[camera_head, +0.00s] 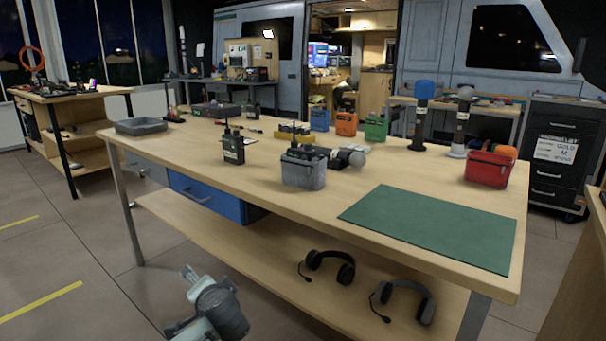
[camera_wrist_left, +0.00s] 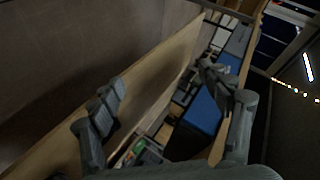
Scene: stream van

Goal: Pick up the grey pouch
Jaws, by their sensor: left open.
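The grey pouch (camera_head: 303,173) stands upright on the front part of the wooden table, near its front edge, in the head view. Dark items show at its top opening. I cannot make it out in the left wrist view. My left gripper (camera_head: 205,284) is low in front of the table, over the floor, below and to the left of the pouch and well apart from it. In the left wrist view my left gripper (camera_wrist_left: 170,90) has its fingers wide apart with nothing between them. My right gripper is not in view.
A black radio (camera_head: 233,148) stands left of the pouch, and a handheld microphone (camera_head: 350,157) lies close at its right. A green mat (camera_head: 435,225) and red bin (camera_head: 488,168) are further right. The table edge and blue drawer (camera_head: 205,197) are near my left arm. Headsets (camera_head: 330,266) lie on the lower shelf.

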